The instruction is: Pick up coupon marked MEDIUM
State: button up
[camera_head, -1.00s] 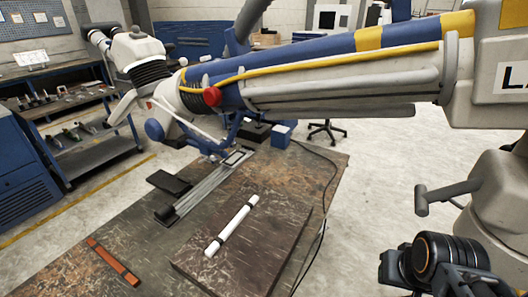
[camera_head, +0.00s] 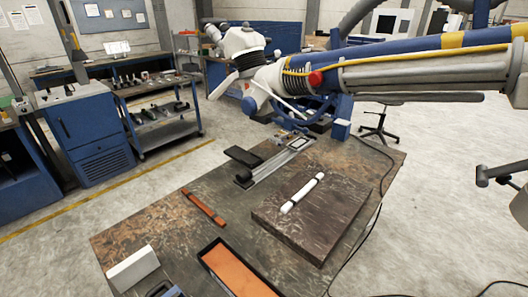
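No marking MEDIUM can be read on anything, so I cannot tell which piece is that coupon. A white bar with dark bands (camera_head: 303,193) lies on a raised dark block. A slim orange-brown bar with dark bands (camera_head: 204,208) lies flat on the worn table, left of the block. My gripper does not show in the current view.
The worn table (camera_head: 150,222) also holds a black-rimmed tray with an orange floor (camera_head: 237,271), a pale block (camera_head: 133,268) and the raised block (camera_head: 335,216). A cable runs along the right.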

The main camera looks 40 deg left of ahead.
aim_at(275, 140)
jog(key=k, duration=2)
jog(key=u, duration=2.6)
jog(key=i, duration=5.55)
jog(key=z, duration=2.9)
jog(key=i, duration=0.4)
jog(key=z, duration=0.05)
